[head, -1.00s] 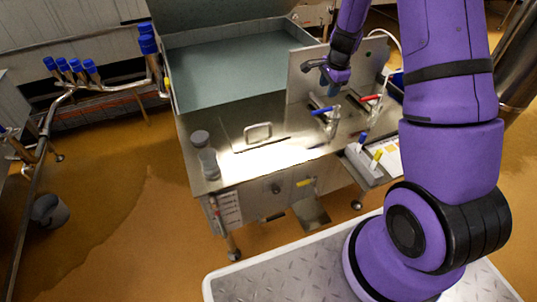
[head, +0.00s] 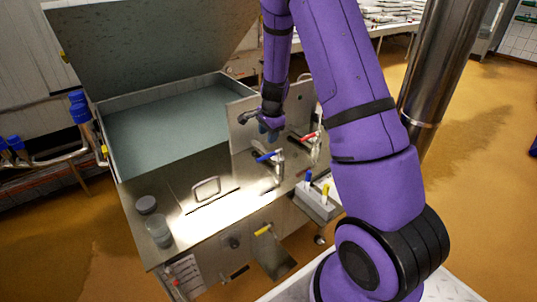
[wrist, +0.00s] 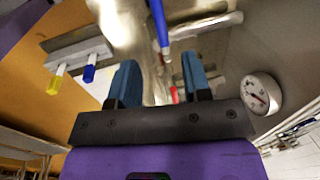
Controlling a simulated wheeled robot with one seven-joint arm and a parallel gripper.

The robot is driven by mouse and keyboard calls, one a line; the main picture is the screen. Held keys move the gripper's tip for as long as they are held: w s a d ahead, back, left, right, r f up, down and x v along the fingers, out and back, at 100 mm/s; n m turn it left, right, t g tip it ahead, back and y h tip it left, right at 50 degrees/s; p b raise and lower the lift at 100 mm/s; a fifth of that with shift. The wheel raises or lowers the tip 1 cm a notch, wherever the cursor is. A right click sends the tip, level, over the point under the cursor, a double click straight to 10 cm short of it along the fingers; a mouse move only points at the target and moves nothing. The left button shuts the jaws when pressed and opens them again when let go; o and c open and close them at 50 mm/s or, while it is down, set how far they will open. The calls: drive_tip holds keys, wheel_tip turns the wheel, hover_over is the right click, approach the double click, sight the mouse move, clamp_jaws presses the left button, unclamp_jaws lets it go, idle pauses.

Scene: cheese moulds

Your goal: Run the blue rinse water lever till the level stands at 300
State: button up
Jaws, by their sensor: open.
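The blue lever (head: 265,157) sits on a metal tap on the steel bench top, in front of an upright steel panel (head: 240,135). In the wrist view the blue lever (wrist: 160,25) lies beyond the fingertips, roughly in line with the gap between them. My gripper (head: 268,127) is open and empty, just above the blue lever in the head view; its two blue fingers show in the wrist view (wrist: 161,78).
A red lever (head: 308,136) is right of the blue one. A round dial (wrist: 262,94) is right of my fingers. A holder with blue and yellow handles (head: 316,204) is at the bench's right front. The open vat (head: 165,122) lies behind.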

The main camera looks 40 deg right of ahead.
sight(265, 156)
drive_tip(key=shift+d, duration=0.1)
drive_tip(key=f, duration=0.3)
drive_tip(key=w+f, duration=0.1)
drive_tip(key=f, duration=0.3)
drive_tip(key=w+f, duration=0.1)
drive_tip(key=f, duration=0.2)
drive_tip(key=shift+f, duration=0.3)
clamp_jaws()
